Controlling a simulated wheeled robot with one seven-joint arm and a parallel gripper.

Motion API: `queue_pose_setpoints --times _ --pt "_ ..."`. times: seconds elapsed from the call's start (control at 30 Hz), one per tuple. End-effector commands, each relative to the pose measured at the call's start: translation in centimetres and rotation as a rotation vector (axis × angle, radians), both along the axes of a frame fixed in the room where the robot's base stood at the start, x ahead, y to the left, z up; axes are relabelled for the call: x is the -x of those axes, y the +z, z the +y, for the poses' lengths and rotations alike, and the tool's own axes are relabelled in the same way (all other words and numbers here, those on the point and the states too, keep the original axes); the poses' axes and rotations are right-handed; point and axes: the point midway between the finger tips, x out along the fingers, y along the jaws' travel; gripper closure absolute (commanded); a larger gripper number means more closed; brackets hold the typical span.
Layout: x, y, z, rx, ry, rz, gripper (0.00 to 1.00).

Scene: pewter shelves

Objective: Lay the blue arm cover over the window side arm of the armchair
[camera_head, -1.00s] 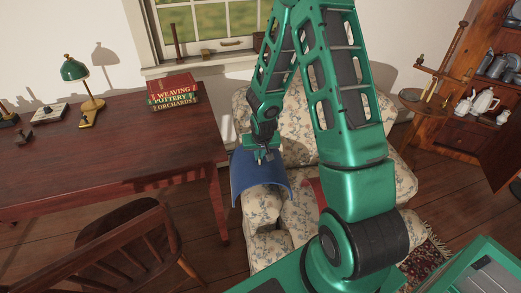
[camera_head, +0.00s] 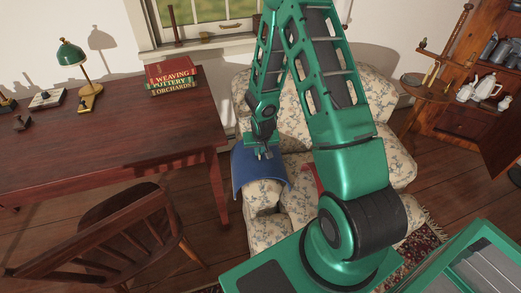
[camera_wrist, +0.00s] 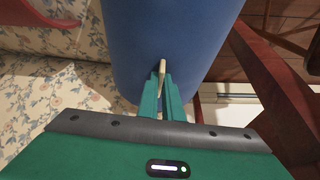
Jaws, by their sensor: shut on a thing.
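The blue arm cover (camera_head: 246,174) is a curved sheet over the rear part of the armchair's left arm (camera_head: 262,196), on the side by the desk. The floral armchair (camera_head: 364,93) stands below the window. My gripper (camera_head: 264,153) is above the cover, shut on a small pale tab at the cover's edge. In the wrist view the fingertips (camera_wrist: 161,80) hold this tab against the blue cover (camera_wrist: 165,35). I cannot tell whether the cover rests on the arm or hangs just above it. My arm hides much of the seat.
A dark desk (camera_head: 110,130) with books (camera_head: 172,77) and a green lamp (camera_head: 75,70) stands close left of the armchair. A wooden chair (camera_head: 120,235) is in front of it. A small round table (camera_head: 428,87) and a cabinet (camera_head: 470,120) stand at right. Something red (camera_head: 311,181) lies on the seat.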

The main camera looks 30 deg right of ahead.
Motion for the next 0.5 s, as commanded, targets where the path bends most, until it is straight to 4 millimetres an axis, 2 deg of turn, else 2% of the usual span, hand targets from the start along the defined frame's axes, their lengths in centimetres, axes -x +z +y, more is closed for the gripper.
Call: queue_pose_setpoints --times 0.1,0.13,0.2,0.5 --pt "-0.02 0.03 0.01 0.000 0.000 0.000 1.00" --pt "-0.02 0.03 0.01 0.000 0.000 0.000 0.87" --pt "-0.01 0.02 0.03 0.000 0.000 0.000 0.72" --pt "0.04 0.06 0.06 0.000 0.001 0.001 0.72"
